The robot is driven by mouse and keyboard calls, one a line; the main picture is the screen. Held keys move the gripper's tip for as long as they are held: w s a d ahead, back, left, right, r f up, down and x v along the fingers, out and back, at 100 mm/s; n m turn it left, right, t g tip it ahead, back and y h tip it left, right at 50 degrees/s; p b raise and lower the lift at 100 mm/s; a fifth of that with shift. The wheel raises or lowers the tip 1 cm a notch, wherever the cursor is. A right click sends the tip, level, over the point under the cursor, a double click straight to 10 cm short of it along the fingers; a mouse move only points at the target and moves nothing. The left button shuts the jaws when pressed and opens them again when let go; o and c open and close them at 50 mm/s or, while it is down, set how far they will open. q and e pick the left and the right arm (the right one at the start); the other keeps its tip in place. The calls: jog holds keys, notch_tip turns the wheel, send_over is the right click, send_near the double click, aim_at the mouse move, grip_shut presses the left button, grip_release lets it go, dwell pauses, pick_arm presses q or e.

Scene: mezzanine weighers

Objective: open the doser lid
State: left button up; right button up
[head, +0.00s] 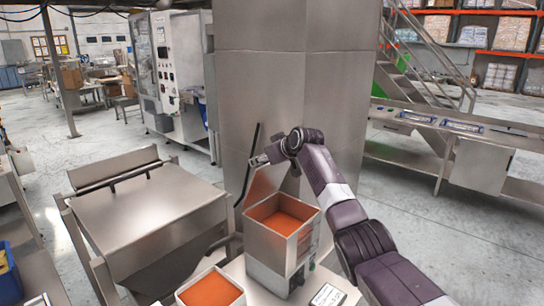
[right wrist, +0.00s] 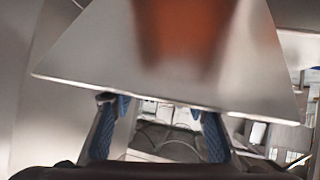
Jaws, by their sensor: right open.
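The doser (head: 270,245) is a steel box with orange powder inside, standing in the lower middle of the head view. Its lid (head: 262,187) is raised at the box's back left, leaving the top open; orange shows on its steel face. My right gripper (head: 258,160) is by the lid's upper edge. In the right wrist view, the steel lid (right wrist: 90,55) with an orange reflection fills the upper part. The blue-padded fingers of my right gripper (right wrist: 160,115) are spread apart at its edge with nothing between them; contact is unclear. My left gripper is out of view.
A second open container (head: 210,290) of orange powder stands in front left of the doser, with a small display (head: 328,296) at its right. A broad steel column (head: 290,90) rises close behind. A large steel bin (head: 150,215) stands left.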

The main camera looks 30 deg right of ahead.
jog(key=v, duration=1)
jog(key=shift+s+a, duration=0.2)
jog(key=shift+s, duration=0.05)
